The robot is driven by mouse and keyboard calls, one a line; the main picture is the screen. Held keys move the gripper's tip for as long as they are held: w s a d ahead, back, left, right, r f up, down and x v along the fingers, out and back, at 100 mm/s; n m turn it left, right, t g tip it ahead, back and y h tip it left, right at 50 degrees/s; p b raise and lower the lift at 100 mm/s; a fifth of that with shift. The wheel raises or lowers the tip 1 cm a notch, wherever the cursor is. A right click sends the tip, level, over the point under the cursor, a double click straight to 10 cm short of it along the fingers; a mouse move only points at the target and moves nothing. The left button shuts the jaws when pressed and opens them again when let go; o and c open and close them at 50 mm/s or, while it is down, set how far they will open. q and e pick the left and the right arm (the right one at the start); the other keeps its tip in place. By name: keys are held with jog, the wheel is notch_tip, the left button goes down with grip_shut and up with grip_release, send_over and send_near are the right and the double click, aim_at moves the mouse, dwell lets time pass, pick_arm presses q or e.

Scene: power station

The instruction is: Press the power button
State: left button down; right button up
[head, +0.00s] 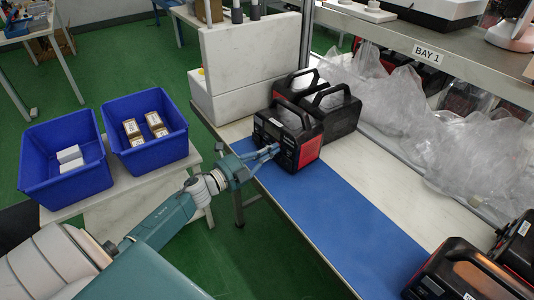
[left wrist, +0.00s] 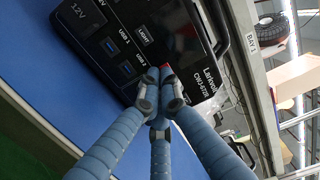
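A black power station (head: 288,134) with red side panels and a top handle stands upright on the blue mat. My left gripper (head: 274,149) reaches its front panel from the left. In the left wrist view the power station's panel (left wrist: 125,30) shows 12V, USB and LIGHT markings. My left gripper's fingers (left wrist: 160,88) are closed together, with nothing held, and their tips are at the panel; I cannot tell if they touch it. A small red spot shows just beyond the tips. The power button cannot be made out, probably hidden behind the fingers. My right gripper is out of view.
More black power stations (head: 333,110) stand close behind, and others (head: 462,275) at the front right. Two blue bins (head: 66,190) with small boxes sit at left. Clear plastic bags (head: 420,120) lie under the BAY 1 shelf (head: 440,60). The blue mat's middle (head: 325,212) is clear.

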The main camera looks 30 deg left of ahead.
pick_arm(q)
jog(key=shift+s+a+f, duration=0.2)
jog(key=shift+s+f, duration=0.05)
jog(key=shift+s, duration=0.2)
jog(key=v, duration=0.7)
jog(key=shift+s+r, duration=0.1)
dwell(0.5)
